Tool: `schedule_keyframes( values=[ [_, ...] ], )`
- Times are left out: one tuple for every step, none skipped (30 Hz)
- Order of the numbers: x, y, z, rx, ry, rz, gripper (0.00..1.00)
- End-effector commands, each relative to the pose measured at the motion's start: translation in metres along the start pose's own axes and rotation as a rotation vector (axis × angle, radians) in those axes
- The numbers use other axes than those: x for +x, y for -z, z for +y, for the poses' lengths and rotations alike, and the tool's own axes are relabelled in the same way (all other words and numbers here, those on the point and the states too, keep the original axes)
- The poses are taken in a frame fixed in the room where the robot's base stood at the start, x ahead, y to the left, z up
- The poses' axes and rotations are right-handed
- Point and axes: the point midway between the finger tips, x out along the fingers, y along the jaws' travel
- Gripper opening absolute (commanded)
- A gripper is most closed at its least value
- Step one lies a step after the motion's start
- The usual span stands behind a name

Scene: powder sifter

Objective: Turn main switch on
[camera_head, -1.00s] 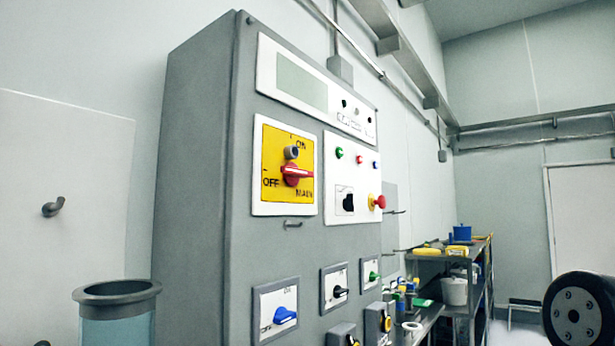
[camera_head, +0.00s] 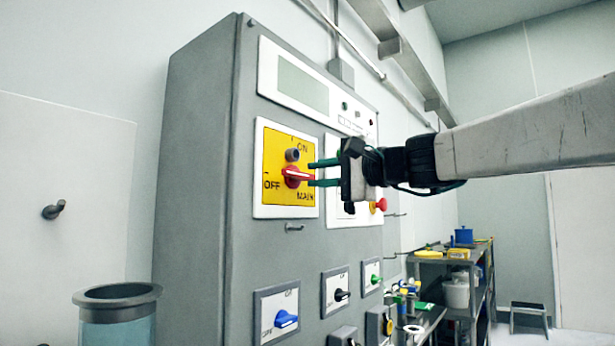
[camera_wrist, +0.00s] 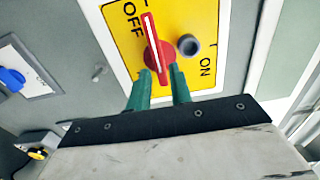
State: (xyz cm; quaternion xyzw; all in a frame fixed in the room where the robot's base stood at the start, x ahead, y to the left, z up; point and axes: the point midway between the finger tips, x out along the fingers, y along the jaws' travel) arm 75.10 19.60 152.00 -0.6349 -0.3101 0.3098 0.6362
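The main switch is a red rotary handle (camera_head: 295,176) on a yellow plate (camera_head: 278,192) with ON at the top, OFF at the left and MAIN below. In the head view the handle lies about level. In the wrist view the red handle (camera_wrist: 152,46) has a white stripe and its upper end points near OFF. A grey round knob (camera_wrist: 188,45) sits beside the handle. My gripper (camera_head: 312,173) reaches in from the right, its two green fingers one above the other. In the wrist view the fingers (camera_wrist: 158,80) stand apart on either side of the handle's lower end; contact is unclear.
The grey cabinet (camera_head: 200,160) carries a display panel (camera_head: 303,82), a red stop button (camera_head: 380,205) partly behind my gripper, and a blue switch (camera_head: 286,319) lower down. A small hook (camera_head: 294,227) juts out below the yellow plate. A shelf (camera_head: 470,290) stands at the right.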

Motion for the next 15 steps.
schedule_keyframes(
  values=[
    [0.009, -0.001, 0.001, 0.000, -0.001, -0.004, 0.21],
    [0.013, -0.001, 0.001, 0.000, -0.001, -0.004, 0.21],
    [0.018, -0.001, 0.001, 0.000, -0.001, -0.002, 0.21],
    [0.021, -0.001, 0.000, 0.000, -0.001, -0.002, 0.21],
    [0.025, -0.001, 0.000, 0.000, -0.001, -0.003, 0.21],
    [0.028, -0.001, 0.001, 0.000, -0.001, -0.003, 0.21],
    [0.029, -0.001, 0.001, 0.000, -0.001, -0.002, 0.21],
    [0.031, -0.001, 0.001, 0.000, -0.001, -0.002, 0.21],
    [0.032, -0.001, 0.000, -0.001, -0.001, -0.001, 0.21],
    [0.033, -0.001, 0.000, -0.001, -0.001, -0.001, 0.21],
    [0.033, -0.001, 0.000, -0.001, -0.001, -0.001, 0.21],
    [0.033, -0.001, 0.000, -0.001, -0.001, 0.000, 0.21],
    [0.033, -0.001, 0.000, -0.001, -0.001, 0.000, 0.21],
    [0.033, -0.001, 0.000, -0.001, -0.001, 0.000, 0.21],
    [0.033, -0.001, 0.000, -0.001, -0.001, 0.000, 0.21]
  ],
)
